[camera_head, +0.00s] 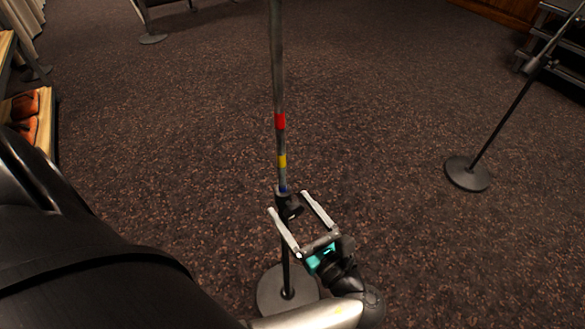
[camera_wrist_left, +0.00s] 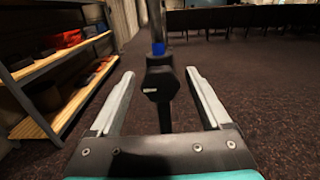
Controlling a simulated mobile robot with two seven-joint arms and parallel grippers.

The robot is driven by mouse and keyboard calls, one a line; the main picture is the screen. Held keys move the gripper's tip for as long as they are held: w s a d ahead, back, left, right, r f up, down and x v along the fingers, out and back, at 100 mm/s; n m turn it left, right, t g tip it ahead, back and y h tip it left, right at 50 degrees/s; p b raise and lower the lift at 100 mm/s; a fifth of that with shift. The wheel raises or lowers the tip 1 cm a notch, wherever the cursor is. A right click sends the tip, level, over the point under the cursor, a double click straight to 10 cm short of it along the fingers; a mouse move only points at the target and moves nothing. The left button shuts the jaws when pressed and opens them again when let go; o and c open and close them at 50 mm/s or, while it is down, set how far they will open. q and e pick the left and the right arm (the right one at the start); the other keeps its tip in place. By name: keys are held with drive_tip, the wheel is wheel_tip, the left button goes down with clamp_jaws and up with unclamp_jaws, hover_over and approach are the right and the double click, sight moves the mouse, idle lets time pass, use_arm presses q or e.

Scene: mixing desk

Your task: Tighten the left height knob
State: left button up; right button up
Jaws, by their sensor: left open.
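The height knob (camera_head: 293,207) is a dark knob on the clutch of an upright stand, just below a blue band on the pole (camera_head: 279,70). Red and yellow bands sit higher on the pole. My left gripper (camera_head: 287,202) is open, with its two pale fingers either side of the knob. In the left wrist view the knob (camera_wrist_left: 160,84) shows as a black faceted shape between the open fingers (camera_wrist_left: 160,76), apart from both. The stand's round base (camera_head: 287,292) is partly hidden behind my gripper and arm. My right gripper is not in view.
Another stand with a round base (camera_head: 468,173) stands at the right. A shelf unit (camera_wrist_left: 60,80) with red and orange items is at the left. Dark steps (camera_head: 552,45) are at the upper right. The carpet between is clear.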

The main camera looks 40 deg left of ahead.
use_arm(q)
clamp_jaws()
idle(0.5)
drive_tip(key=shift+r+m+p, duration=0.1)
drive_tip(key=shift+m+p, duration=0.4)
drive_tip(key=shift+p, duration=0.65)
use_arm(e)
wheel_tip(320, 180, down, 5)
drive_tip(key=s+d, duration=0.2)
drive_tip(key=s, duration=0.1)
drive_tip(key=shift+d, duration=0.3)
use_arm(q)
unclamp_jaws()
drive_tip(key=shift+p, duration=0.3)
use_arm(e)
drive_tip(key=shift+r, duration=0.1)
